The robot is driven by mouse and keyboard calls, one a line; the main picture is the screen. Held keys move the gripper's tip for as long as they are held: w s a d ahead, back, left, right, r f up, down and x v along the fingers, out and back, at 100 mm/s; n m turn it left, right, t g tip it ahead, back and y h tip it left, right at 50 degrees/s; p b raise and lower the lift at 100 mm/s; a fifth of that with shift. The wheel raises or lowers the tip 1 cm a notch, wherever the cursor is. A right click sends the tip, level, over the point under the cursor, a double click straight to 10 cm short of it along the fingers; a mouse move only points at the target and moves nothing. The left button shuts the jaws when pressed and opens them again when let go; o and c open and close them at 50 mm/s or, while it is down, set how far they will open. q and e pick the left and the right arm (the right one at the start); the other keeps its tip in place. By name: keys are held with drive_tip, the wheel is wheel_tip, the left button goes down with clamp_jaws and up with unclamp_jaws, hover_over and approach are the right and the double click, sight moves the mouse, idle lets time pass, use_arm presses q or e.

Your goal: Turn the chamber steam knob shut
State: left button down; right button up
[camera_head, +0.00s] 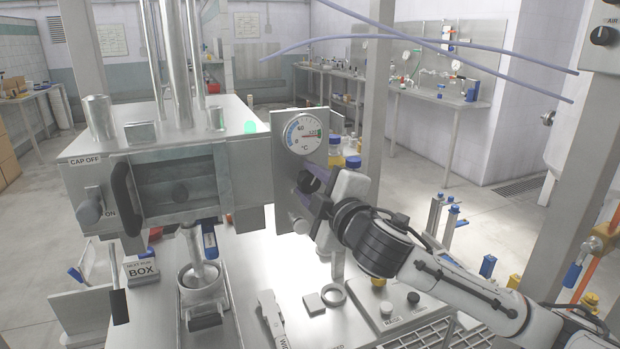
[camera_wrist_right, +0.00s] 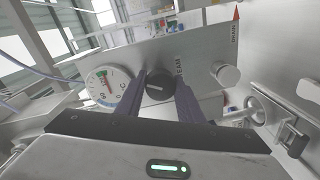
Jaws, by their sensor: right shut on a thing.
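The chamber steam knob (camera_wrist_right: 158,86) is a black round knob with a pale pointer line, on a metal plate with the word STEAM beside it. In the head view the knob (camera_head: 309,181) shows as a dark shape below the round temperature gauge (camera_head: 303,133), partly hidden by my gripper. My right gripper (camera_wrist_right: 160,92) is shut on the knob, one dark finger on each side of it. In the head view my right gripper (camera_head: 315,190) reaches the plate from the right. My left gripper is not in view.
The gauge also shows in the right wrist view (camera_wrist_right: 107,88), left of the fingers. A metal chamber (camera_head: 180,180) with a black handle (camera_head: 126,198) stands to the left. Below are a steel bench (camera_head: 262,268) and a small control box (camera_head: 398,305). Blue hoses (camera_head: 440,48) cross above my right arm.

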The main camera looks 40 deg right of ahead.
drive_tip(key=n, duration=0.5)
drive_tip(key=shift+f+n, duration=0.15)
drive_tip(key=shift+n, duration=0.15)
drive_tip(key=shift+h, duration=0.3)
drive_tip(key=o, duration=1.1)
drive_tip(key=shift+c, duration=0.2)
